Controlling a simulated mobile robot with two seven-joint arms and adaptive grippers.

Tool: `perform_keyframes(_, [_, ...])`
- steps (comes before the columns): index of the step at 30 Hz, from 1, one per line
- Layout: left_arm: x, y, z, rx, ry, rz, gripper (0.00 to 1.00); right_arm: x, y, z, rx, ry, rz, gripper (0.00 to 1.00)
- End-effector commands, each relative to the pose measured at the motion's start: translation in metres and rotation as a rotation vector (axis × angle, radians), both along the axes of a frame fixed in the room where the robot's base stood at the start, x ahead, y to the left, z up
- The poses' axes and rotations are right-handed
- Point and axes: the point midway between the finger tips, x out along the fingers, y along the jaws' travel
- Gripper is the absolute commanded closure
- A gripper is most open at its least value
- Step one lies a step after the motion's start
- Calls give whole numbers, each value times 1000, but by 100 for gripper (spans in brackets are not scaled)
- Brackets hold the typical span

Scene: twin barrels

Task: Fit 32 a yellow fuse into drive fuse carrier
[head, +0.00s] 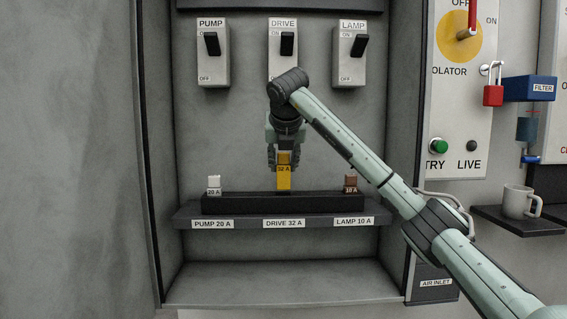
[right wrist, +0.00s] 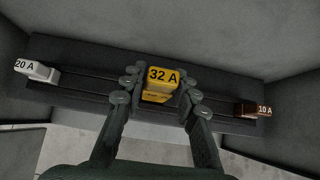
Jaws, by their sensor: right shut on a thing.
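The yellow fuse (head: 284,180), marked 32 A, stands upright at the middle of the black fuse carrier block (head: 235,204), above the DRIVE 32 A label (head: 284,223). My right gripper (head: 284,160) comes down from above and is shut on the fuse's upper part. In the right wrist view the yellow fuse (right wrist: 160,84) sits between the two fingers of the gripper (right wrist: 162,92). Its lower end meets the block in the head view, but I cannot tell how deep it sits. My left gripper is not in view.
A white 20 A fuse (head: 214,185) stands at the block's left and a brown 10 A fuse (head: 350,184) at its right. PUMP (head: 212,55), DRIVE (head: 282,45) and LAMP (head: 350,55) switches are above. Cabinet walls enclose both sides. A mug (head: 520,202) stands on a shelf at right.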

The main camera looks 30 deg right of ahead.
Motion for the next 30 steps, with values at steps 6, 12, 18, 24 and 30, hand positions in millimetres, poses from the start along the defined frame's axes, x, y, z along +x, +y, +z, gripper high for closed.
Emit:
perform_keyframes(6, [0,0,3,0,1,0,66,0,0,1,-1,-1,0,100])
perform_keyframes(12, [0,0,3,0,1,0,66,0,0,0,0,-1,1,100])
perform_keyframes(18, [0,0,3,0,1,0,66,0,0,0,0,-1,1,100])
perform_keyframes(24, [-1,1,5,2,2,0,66,0,0,1,-1,-1,0,100])
perform_keyframes(30, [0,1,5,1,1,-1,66,0,1,0,-1,-1,1,100])
